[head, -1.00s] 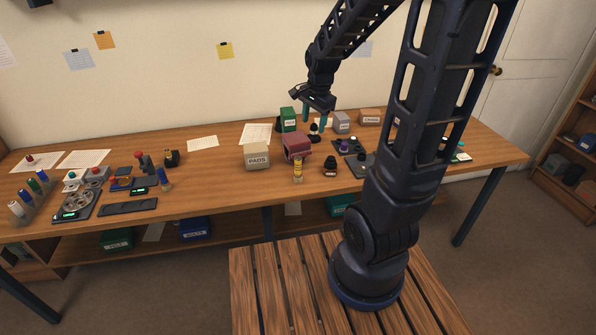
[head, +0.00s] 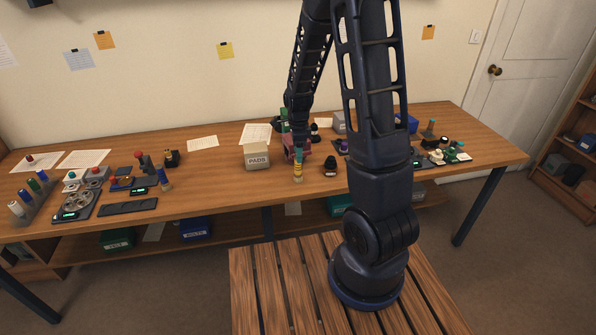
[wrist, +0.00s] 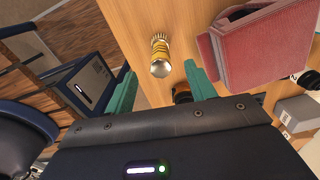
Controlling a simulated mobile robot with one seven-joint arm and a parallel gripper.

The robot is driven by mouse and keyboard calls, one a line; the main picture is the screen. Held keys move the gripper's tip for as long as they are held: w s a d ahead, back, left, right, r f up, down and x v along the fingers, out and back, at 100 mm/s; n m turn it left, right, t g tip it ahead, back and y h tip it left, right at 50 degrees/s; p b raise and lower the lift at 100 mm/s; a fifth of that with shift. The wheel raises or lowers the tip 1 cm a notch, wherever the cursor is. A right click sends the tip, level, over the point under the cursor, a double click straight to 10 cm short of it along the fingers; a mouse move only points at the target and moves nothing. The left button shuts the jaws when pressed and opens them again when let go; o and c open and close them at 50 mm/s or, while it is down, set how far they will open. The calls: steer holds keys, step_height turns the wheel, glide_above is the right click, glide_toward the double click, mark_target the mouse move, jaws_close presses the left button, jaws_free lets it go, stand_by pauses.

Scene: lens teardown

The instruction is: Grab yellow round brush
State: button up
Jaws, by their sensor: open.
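The yellow round brush (head: 298,173) stands upright near the front edge of the table. In the wrist view the brush (wrist: 160,56) shows its pale round top and yellow banded body just beyond the fingertips, roughly between them across the picture. My gripper (head: 298,153) hangs over the table close by the brush, its green fingers pointing down. In the wrist view my gripper (wrist: 160,82) is open with nothing between its fingers. The head view does not clearly show the gap between fingers and brush.
A red box (wrist: 262,48) stands close beside the right finger and shows partly behind my gripper in the head view (head: 304,166). A dark-topped bottle (head: 330,168) stands right of the brush. The PADS box (head: 257,159) is to its left. The table front (head: 220,196) is clear.

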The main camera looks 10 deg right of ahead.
mark_target(298, 168)
steer(key=shift+f, duration=4.35)
steer(key=c, duration=1.1)
steer(key=shift+o, duration=0.2)
steer(key=shift+r, duration=0.1)
